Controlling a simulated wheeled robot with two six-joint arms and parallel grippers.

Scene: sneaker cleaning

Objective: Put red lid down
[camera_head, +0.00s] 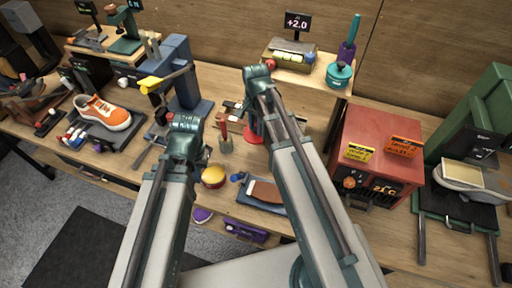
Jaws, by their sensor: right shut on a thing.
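A red piece (253,134), flared at its bottom and seemingly the red lid, shows just left of my right arm, above the workbench. The arm covers part of it. My right gripper (248,116) is at its upper part and is shut on it; the fingers are mostly hidden. I cannot tell whether the lid touches the bench. A round tin with a yellow top and red side (213,177) stands nearer, between my arms.
A brown piece on a blue tray (266,194) lies at the front edge. An orange sneaker (104,112) rests on a dark mat at left. A red oven-like box (376,152) stands at right. A blue stand (184,75) rises behind my left arm. A small cup with tools (226,144) is close by.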

